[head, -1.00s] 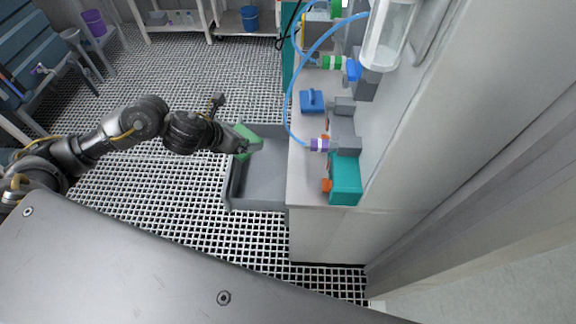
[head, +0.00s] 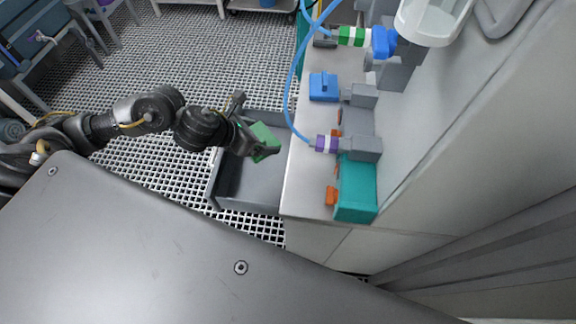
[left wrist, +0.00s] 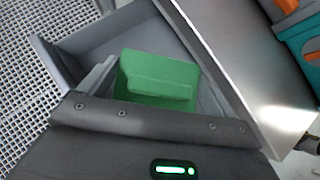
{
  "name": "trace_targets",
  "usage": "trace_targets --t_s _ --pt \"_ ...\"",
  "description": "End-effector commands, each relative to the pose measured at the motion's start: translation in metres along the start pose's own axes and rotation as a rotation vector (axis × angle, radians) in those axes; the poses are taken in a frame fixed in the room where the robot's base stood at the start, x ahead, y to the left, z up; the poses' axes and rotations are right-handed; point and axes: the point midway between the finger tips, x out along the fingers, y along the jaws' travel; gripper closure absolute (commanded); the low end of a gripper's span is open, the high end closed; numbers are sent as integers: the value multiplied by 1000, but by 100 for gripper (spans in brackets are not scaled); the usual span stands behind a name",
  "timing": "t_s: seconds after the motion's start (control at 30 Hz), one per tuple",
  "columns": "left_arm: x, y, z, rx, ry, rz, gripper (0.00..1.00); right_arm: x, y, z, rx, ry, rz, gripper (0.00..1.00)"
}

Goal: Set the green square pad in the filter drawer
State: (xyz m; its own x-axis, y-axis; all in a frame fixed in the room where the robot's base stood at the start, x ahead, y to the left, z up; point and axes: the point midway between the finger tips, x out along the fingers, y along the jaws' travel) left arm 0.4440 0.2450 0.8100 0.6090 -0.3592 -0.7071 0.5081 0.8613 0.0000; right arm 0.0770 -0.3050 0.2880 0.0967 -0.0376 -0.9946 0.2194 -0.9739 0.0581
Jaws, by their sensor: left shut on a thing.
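The green square pad (head: 265,142) is held in my left gripper (head: 262,150), tilted, above the open filter drawer. It also shows in the left wrist view (left wrist: 158,78), where it covers part of the drawer behind it. My left gripper is shut on the pad. The filter drawer (head: 248,190) is a grey open box pulled out from the left side of the bench. Its floor shows bare around the pad, and its wall shows in the left wrist view (left wrist: 105,32). My right gripper is not in view.
The bench top (head: 312,185) borders the drawer on the right. On it are a teal block (head: 357,190) with orange parts, a purple connector (head: 327,143), a blue block (head: 323,87) and a blue hose (head: 291,85). Grid flooring (head: 120,65) lies left of the drawer.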

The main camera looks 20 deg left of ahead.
Motion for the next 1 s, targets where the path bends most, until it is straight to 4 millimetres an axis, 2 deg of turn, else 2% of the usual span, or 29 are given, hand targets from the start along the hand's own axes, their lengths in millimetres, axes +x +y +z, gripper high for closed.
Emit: trace_targets --t_s 0.17,0.27,0.5,0.7,0.83,1.0 --pt "-13 -1 19 16 -8 -17 36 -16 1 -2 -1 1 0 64" --pt "-32 -2 45 44 -19 -46 36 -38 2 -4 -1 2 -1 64" --pt "-98 -9 128 147 -36 -153 36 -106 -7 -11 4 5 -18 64" --pt "-148 -13 181 227 -27 -230 36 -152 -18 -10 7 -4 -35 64" --pt "-172 -14 203 262 -16 -264 36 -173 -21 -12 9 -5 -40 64" --pt "-188 -15 217 289 -5 -289 36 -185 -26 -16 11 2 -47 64"
